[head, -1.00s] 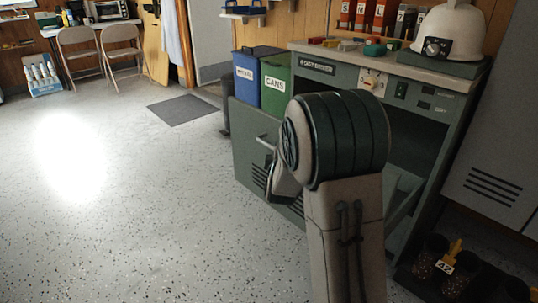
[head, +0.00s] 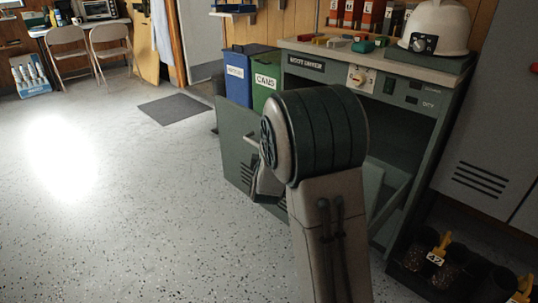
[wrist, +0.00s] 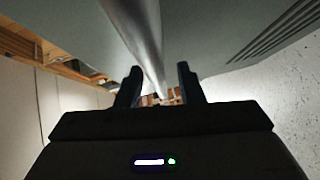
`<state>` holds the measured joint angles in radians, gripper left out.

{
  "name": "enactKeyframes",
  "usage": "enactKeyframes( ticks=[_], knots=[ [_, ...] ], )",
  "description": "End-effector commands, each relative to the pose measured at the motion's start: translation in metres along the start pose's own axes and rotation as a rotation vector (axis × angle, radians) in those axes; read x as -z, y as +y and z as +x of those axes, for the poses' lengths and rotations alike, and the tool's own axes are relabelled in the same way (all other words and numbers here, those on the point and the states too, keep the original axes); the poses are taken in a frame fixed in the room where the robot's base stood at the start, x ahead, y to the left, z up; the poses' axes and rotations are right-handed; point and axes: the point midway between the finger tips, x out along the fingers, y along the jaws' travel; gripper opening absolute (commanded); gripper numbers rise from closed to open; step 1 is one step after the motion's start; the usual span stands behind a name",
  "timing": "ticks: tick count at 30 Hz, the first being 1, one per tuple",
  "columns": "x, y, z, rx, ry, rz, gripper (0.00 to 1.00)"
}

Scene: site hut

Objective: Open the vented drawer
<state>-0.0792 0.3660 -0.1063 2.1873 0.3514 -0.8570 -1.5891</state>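The vented drawer (head: 236,150) is in the green cabinet (head: 415,121). Its front panel, with dark vent slots, stands well out from the cabinet, and part of the open interior shows right of my arm. A metal bar handle (head: 249,140) is on the front; my arm hides part of the panel. In the wrist view the handle bar (wrist: 140,32) runs down between the two fingers of my gripper (wrist: 160,84). The fingers are apart, with a gap visible on the bar's right side. The vent slots (wrist: 275,32) show at upper right there.
A blue bin (head: 235,78) and a green cans bin (head: 266,78) stand behind the drawer. A white helmet (head: 438,25) sits on the cabinet top. Dark pots (head: 436,270) are on the floor at lower right. Speckled floor (head: 130,200) is clear to the left.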

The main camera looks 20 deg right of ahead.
Motion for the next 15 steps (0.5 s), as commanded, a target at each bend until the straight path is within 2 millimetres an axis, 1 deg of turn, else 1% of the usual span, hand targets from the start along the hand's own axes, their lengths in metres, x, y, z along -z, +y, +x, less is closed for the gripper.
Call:
enactKeyframes(
  ticks=[2,5,8,15],
  knots=[
    [0.000,0.001,-0.005,0.000,0.000,0.000,0.34],
    [0.000,0.002,-0.017,0.001,-0.001,0.000,0.34],
    [0.000,0.003,-0.036,0.001,0.000,0.000,0.34],
    [-0.001,0.003,-0.092,0.002,-0.001,0.000,0.34]
  ],
)
